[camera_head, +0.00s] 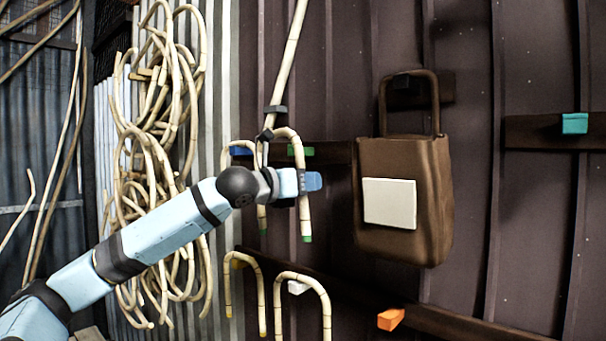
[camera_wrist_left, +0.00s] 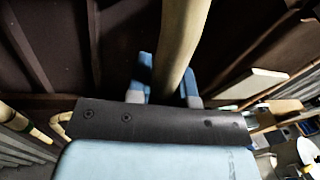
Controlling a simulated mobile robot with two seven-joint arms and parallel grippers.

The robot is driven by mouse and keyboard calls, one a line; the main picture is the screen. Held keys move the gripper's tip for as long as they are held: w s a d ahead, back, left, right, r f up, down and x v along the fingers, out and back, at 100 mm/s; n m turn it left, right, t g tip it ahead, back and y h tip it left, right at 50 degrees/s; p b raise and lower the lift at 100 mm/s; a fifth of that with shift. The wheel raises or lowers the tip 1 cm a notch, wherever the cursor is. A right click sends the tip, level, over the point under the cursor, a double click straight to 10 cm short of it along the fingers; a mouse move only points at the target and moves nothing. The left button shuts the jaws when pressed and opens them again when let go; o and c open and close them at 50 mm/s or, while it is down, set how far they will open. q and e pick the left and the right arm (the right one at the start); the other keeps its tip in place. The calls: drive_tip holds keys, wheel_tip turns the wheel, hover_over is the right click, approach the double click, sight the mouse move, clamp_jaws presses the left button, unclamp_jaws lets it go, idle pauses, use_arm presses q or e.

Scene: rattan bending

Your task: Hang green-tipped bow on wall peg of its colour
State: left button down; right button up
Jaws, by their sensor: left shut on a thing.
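The green-tipped bow (camera_head: 304,213) is an upright arch of pale rattan with both legs down and green ends. My left gripper (camera_head: 304,182) is shut on its right leg, below the curve. In the left wrist view, the rattan (camera_wrist_left: 181,45) runs between the blue fingers (camera_wrist_left: 168,88). The green peg (camera_head: 309,151) is on the dark wall rail, and the bow's right leg crosses in front of it. The arch top is slightly above the peg's height. I cannot tell whether the bow touches the peg. The right gripper is not in view.
A blue peg (camera_head: 241,151) is left of the green one. Other bows (camera_head: 246,258) (camera_head: 302,276) hang below, near a white peg (camera_head: 298,287). A brown bag (camera_head: 400,235) hangs close on the right. Orange (camera_head: 391,319) and teal (camera_head: 574,123) pegs are bare. A rattan pole (camera_head: 289,55) slants above.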

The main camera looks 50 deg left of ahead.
use_arm(q)
drive_tip(key=w+a+f+p, duration=0.1)
drive_tip(key=w+p, duration=0.4)
drive_tip(key=w, duration=0.3)
drive_tip(key=shift+w+f, duration=0.25)
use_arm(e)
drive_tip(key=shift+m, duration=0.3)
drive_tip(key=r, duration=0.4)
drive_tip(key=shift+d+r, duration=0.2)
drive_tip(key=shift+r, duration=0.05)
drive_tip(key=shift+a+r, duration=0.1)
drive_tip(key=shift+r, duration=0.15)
use_arm(q)
drive_tip(key=c, duration=0.9)
unclamp_jaws()
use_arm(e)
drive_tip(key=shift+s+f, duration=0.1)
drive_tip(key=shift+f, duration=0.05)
use_arm(q)
drive_tip(key=shift+s+f, duration=0.1)
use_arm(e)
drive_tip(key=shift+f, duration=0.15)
